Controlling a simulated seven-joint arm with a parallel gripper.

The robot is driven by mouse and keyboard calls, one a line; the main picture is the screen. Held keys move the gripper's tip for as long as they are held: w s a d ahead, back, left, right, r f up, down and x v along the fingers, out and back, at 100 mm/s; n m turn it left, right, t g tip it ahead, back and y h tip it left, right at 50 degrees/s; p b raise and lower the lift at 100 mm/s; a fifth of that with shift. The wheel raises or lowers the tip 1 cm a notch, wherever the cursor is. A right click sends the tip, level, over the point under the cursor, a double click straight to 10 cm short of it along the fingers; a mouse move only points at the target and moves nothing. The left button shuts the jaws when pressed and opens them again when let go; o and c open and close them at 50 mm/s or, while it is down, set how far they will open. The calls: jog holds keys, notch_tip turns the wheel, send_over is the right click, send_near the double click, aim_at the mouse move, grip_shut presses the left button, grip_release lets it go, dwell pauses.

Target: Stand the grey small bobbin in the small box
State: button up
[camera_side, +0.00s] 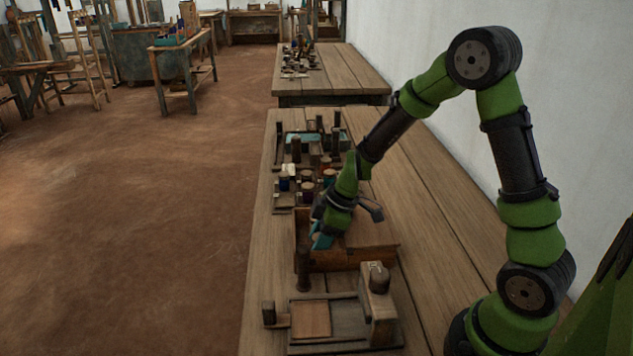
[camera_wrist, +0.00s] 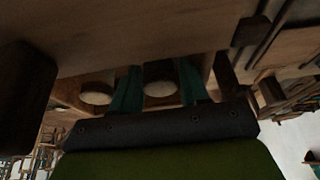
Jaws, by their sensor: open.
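My gripper (camera_side: 321,238) reaches down into a wooden box (camera_side: 345,262) on the bench, close to its left side. In the wrist view the two teal fingers of my gripper (camera_wrist: 159,82) are apart. A round piece with a pale end (camera_wrist: 159,89) shows between them; I cannot tell whether a finger touches it. A second pale-ended round piece (camera_wrist: 97,94) shows to the left, outside the fingers. The wrist view is dark, so I cannot tell whether either is the grey small bobbin. In the side view the arm and box wall hide the box's inside.
A wooden fixture (camera_side: 311,320) with an upright post block (camera_side: 378,300) stands in front of the box. A dark upright post (camera_side: 303,268) stands at the box's near left. Behind are racks of coloured bobbins (camera_side: 307,182). The bench's right side is clear.

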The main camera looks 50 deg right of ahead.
jog(key=shift+r, duration=0.45)
jog(key=v, duration=1.1)
jog(key=s+a+r+m+t+h, duration=0.1)
jog(key=s+a+r+m+t, duration=0.3)
jog(key=s+r+m, duration=0.6)
jog(key=s+a+m, duration=0.2)
jog(key=s+m, duration=0.1)
jog(key=shift+s+r, duration=0.15)
jog(key=shift+s, duration=0.1)
